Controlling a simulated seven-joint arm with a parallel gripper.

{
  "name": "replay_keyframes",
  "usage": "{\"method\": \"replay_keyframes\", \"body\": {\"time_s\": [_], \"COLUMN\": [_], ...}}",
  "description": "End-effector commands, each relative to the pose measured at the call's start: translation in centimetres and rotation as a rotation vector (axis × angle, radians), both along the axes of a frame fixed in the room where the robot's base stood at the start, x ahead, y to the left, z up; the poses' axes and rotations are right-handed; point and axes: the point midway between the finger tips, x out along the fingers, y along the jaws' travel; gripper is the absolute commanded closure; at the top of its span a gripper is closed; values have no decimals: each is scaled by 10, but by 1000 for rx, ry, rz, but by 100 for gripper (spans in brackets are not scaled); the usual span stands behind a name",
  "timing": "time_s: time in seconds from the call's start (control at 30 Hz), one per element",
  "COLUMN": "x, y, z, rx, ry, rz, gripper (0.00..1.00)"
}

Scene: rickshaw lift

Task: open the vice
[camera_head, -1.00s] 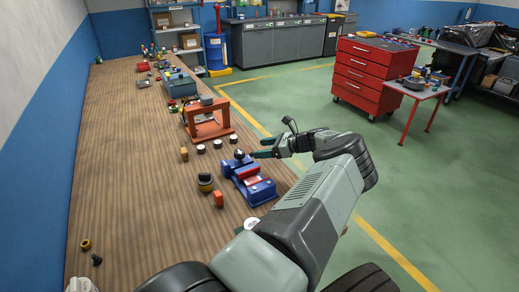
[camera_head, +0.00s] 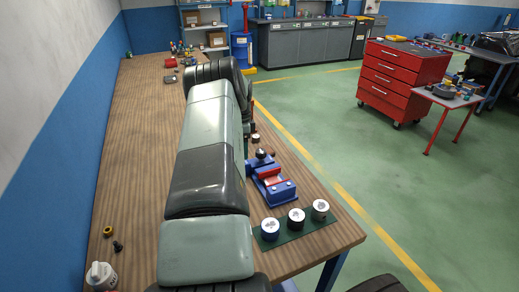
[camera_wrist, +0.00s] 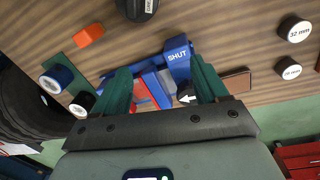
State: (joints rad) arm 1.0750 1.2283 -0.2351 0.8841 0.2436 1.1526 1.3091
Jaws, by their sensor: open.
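The blue vice (camera_head: 282,188) with red parts sits near the right edge of the bench in the head view. In the wrist view the vice (camera_wrist: 176,64) carries the label "SHUT". A black knob (camera_wrist: 186,92) with a white arrow is beside that label, and it shows in the head view too (camera_head: 261,153). My gripper (camera_wrist: 160,74) is open, its green fingers spread over the vice, with the knob between them near the right finger. No grip on the knob shows. In the head view my arm hides the gripper.
Several capped cylinders (camera_head: 296,218) stand on a green mat (camera_head: 283,236) in front of the vice. An orange block (camera_wrist: 88,35), a dark round object (camera_wrist: 137,8) and "32 mm" cylinders (camera_wrist: 295,28) are around it. The bench's left side (camera_head: 140,160) is mostly clear.

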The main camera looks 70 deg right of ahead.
Motion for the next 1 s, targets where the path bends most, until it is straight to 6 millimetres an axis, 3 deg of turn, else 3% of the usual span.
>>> {"method": "replay_keyframes", "body": {"time_s": [0.2, 0.4, 0.57, 1.0], "x": [-5, -4, -11, -37], "y": [-34, -44, -47, -60], "z": [40, 57, 40, -30], "rx": [-209, -283, -284, -285], "ry": [244, 310, 312, 309], "rz": [-51, -69, -71, -70], "gripper": [27, 27, 27, 27]}}
